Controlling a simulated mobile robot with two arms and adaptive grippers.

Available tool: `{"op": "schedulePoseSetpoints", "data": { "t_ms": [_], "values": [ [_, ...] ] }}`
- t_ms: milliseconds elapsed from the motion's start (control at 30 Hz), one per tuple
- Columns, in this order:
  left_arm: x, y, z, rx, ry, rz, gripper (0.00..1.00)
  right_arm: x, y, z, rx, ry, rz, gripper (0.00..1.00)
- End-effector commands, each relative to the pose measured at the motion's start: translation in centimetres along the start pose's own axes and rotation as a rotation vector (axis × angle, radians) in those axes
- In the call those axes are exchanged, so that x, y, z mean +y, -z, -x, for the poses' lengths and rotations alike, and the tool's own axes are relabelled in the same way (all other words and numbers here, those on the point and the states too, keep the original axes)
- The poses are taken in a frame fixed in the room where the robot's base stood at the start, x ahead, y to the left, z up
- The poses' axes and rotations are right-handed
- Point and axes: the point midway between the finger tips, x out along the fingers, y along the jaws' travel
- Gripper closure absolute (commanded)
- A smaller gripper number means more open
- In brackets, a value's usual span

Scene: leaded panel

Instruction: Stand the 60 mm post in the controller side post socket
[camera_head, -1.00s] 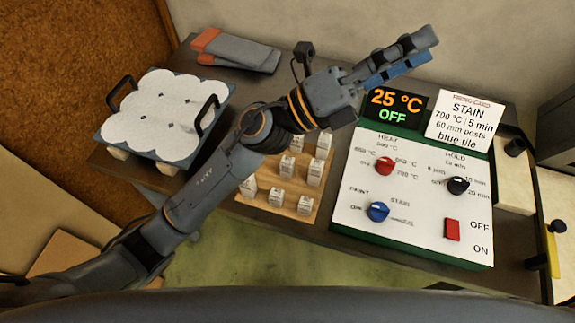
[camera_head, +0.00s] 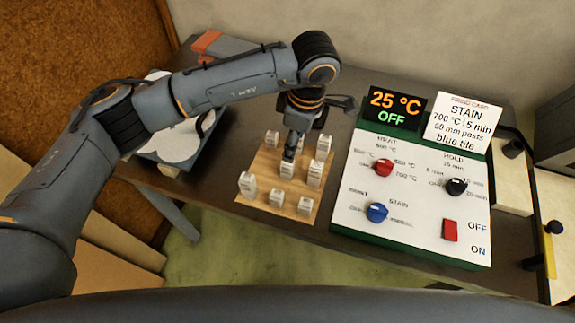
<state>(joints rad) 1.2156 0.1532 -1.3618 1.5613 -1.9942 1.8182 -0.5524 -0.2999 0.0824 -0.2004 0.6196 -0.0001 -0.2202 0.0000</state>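Several pale posts with small labels stand upright on a wooden board (camera_head: 262,165) in the middle of the table. The labels are too small to read, so I cannot tell which post is the 60 mm one. My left gripper (camera_head: 290,150) points down over the board, directly above or at a middle post (camera_head: 286,170). Its fingers are seen from above and partly hidden by the wrist, so I cannot tell whether they are open or touch the post. I cannot make out the controller side post socket. My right gripper is not in view.
The controller panel (camera_head: 410,215) with knobs and a red switch (camera_head: 450,229) stands right of the board. A firing card (camera_head: 463,123) reads 700 °C, 5 min, 60 mm posts. A white-topped slab (camera_head: 185,148) is left, partly behind my arm.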

Motion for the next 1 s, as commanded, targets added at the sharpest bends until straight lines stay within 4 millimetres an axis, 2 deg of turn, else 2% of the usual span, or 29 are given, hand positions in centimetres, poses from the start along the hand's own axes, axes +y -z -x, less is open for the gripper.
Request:
{"op": "schedulePoseSetpoints", "data": {
  "t_ms": [33,233,467,633,800,1000],
  "values": [
    [-0.1,0.1,-0.9,0.000,0.007,0.003,0.45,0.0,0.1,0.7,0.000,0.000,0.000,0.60],
    [-0.1,0.0,-4.3,-0.003,0.005,0.002,0.45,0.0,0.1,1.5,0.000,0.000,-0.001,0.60],
    [-0.2,0.0,-5.8,-0.005,0.004,0.002,0.45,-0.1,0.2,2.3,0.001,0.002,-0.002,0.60],
    [-0.5,0.2,-8.0,-0.005,0.007,0.002,0.45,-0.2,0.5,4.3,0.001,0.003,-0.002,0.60],
    [-0.5,0.1,-10.2,-0.005,0.004,0.001,0.45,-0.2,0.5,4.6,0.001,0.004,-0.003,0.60],
    [-0.4,0.1,-10.7,-0.005,0.000,0.000,0.45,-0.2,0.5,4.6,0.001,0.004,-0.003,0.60]
  ]
}}
